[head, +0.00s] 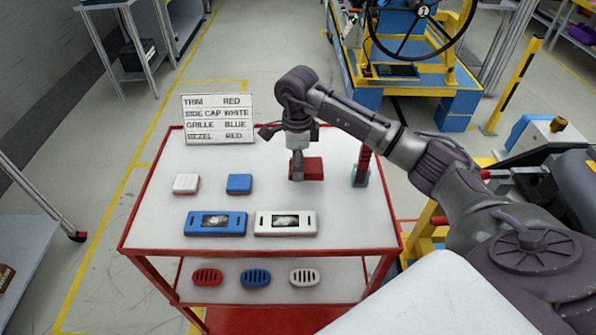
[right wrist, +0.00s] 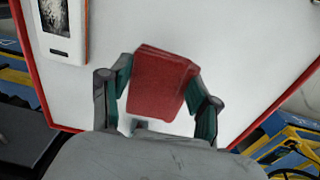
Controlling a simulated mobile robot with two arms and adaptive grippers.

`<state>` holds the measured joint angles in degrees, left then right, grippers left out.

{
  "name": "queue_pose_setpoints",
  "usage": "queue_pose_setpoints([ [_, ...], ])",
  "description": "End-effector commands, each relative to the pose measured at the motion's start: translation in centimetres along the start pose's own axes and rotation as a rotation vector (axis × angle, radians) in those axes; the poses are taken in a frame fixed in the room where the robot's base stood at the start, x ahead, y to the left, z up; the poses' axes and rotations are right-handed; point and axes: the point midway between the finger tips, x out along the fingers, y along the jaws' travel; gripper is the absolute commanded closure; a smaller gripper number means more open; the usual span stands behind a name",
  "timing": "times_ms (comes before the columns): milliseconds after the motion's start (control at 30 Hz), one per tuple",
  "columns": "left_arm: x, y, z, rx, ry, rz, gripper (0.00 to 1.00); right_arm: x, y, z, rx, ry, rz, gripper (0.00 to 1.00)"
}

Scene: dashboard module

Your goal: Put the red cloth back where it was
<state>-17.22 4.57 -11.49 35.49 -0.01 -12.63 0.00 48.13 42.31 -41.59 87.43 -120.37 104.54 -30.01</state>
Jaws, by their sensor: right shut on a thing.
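A red, block-shaped piece (head: 313,168) is at the back right of the white cart top. Its faces look plain and stiff, and I cannot tell from its look that it is cloth. My right gripper (head: 297,172) points down at its left part in the head view. In the right wrist view the red piece (right wrist: 158,82) sits between the two fingers of my right gripper (right wrist: 160,95), which is shut on it. I cannot tell whether it touches the cart top or is just above it. No other red cloth shows. My left gripper is not in view.
The red-edged cart (head: 150,215) holds a white cap (head: 186,184), blue cap (head: 239,184), blue bezel (head: 215,223), white bezel (head: 285,223) and sign (head: 218,118). A red-handled tool (head: 363,165) stands right of the gripper. Grilles (head: 256,277) lie on the shelf below.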

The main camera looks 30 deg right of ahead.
Motion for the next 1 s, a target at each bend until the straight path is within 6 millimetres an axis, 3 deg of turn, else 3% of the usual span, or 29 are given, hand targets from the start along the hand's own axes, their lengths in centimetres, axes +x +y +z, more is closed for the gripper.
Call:
queue_pose_setpoints([
  [300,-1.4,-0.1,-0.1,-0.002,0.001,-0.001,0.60,3.7,0.0,0.0,-0.001,0.001,0.003,0.71],
  [667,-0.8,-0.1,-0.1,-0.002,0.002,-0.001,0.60,4.4,-0.1,0.0,-0.001,0.001,0.000,0.71],
  [700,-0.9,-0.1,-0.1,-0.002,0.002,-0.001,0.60,4.3,-0.1,0.0,-0.001,0.000,0.000,0.34],
  [833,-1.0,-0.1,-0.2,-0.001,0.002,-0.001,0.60,4.2,-0.1,0.0,-0.001,0.000,0.000,0.13],
  [1000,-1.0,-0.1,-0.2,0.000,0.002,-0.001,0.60,4.2,-0.1,0.0,-0.001,0.000,0.001,0.13],
])
